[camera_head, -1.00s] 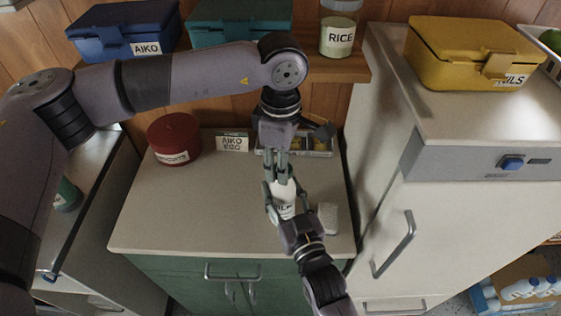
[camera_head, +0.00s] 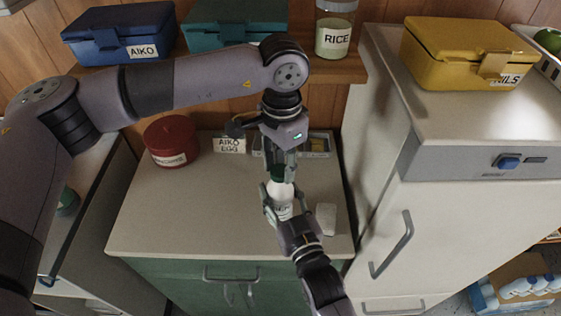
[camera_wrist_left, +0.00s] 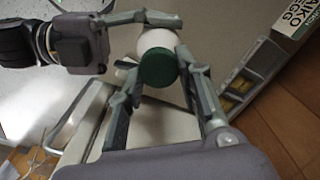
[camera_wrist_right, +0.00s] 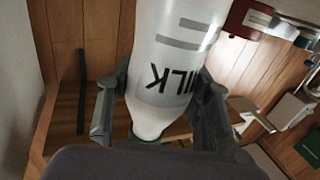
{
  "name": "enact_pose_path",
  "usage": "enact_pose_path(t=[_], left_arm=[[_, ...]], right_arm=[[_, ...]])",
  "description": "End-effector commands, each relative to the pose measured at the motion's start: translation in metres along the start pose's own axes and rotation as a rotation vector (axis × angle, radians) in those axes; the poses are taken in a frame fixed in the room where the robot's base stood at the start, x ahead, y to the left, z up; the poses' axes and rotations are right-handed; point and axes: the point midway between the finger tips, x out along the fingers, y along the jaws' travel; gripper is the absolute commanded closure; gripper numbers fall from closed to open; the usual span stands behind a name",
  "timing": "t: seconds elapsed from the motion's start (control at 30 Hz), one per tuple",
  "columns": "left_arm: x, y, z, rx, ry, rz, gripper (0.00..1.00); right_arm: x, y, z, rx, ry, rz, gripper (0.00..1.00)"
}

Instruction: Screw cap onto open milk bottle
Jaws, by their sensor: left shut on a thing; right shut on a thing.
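The white milk bottle (camera_head: 282,196) stands above the counter, with dark "MILK" lettering facing the right wrist view (camera_wrist_right: 172,65). My right gripper (camera_head: 279,203) is shut around the bottle, one finger on each side. The green cap (camera_head: 277,172) is at the bottle's top end and is seen from above in the left wrist view (camera_wrist_left: 157,67), with the white bottle directly behind it. My left gripper (camera_head: 280,165) points down from above and is shut on the cap. The thread and any gap between cap and bottle are hidden.
A dark red tin (camera_head: 172,142), an "AIKO EGG" card (camera_head: 230,143) and a shallow tray (camera_head: 320,144) stand at the back of the counter (camera_head: 170,215). A small white block (camera_head: 326,217) lies right of the bottle. The counter's left front is clear.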

Motion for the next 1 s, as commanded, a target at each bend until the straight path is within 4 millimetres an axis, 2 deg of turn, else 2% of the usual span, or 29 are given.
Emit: enact_pose_path(t=[0.17, 0.47, 0.5, 0.8, 1.0], left_arm=[[-0.0008, 0.0004, -0.0003, 0.176, 0.002, -0.001, 0.76], [-0.0008, 0.0003, -0.0002, 0.197, 0.002, -0.002, 0.76], [-0.0008, 0.0003, -0.0003, 0.197, 0.002, -0.002, 0.67], [-0.0003, 0.0004, 0.0000, 0.196, 0.001, -0.001, 0.48], [0.0000, 0.0006, 0.0001, 0.195, 0.000, 0.000, 0.48]], right_arm=[[-0.0003, 0.0000, 0.0013, 0.000, -0.003, 0.000, 1.00], [-0.0004, 0.0000, 0.0014, 0.000, -0.004, 0.000, 1.00], [-0.0004, 0.0000, 0.0014, 0.000, -0.004, 0.000, 1.00], [-0.0004, 0.0000, 0.0015, 0.000, -0.004, 0.000, 1.00], [-0.0004, -0.0001, 0.0015, 0.000, -0.004, 0.000, 1.00]])
